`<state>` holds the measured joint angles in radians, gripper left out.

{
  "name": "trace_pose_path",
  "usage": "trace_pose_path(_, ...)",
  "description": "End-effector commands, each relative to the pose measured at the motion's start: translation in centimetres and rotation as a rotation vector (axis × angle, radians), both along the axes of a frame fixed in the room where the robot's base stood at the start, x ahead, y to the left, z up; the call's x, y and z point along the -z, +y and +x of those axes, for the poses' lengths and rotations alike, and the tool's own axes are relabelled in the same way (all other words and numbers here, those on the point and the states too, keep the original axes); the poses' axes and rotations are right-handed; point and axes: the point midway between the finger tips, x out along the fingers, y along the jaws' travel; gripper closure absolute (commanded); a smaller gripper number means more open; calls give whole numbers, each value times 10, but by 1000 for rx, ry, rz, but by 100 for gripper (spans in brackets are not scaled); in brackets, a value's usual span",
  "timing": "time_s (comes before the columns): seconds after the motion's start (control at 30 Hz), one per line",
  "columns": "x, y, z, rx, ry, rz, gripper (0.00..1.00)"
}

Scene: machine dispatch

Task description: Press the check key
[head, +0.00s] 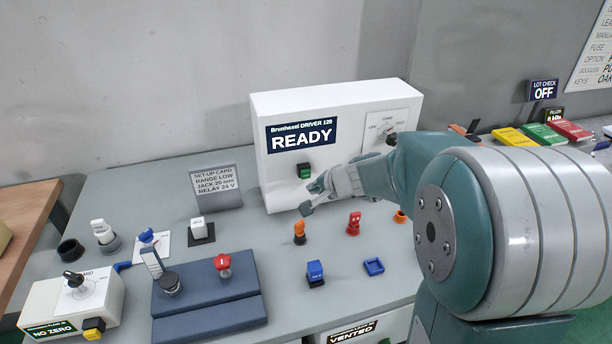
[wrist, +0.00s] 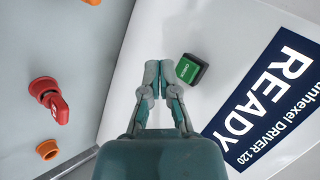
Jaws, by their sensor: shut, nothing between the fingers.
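The check key is a green-faced square button in a dark surround (head: 304,171) on the front of the white driver unit (head: 345,105). Its label shows sideways in the wrist view (wrist: 188,69). The unit's display (head: 301,137) reads READY. My gripper (head: 308,198) is shut and empty. In the head view its tips are just below the key, in front of the white panel. In the wrist view the shut fingertips (wrist: 160,66) are beside the key, with a narrow gap. Whether the tips touch the panel I cannot tell.
Orange (head: 300,231) and red (head: 353,223) pieces stand on the grey bench below my gripper. A set-up card (head: 215,188) stands left of the unit. A blue block (head: 315,273) is nearer the front.

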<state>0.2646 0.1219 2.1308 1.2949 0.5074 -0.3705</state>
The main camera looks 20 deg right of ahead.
Motion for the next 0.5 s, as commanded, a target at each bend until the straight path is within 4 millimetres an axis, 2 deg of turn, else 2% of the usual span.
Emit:
trace_pose_path(0.2,0,0,18,0,0,0,100)
trace_pose_path(0.5,0,0,20,0,0,0,100)
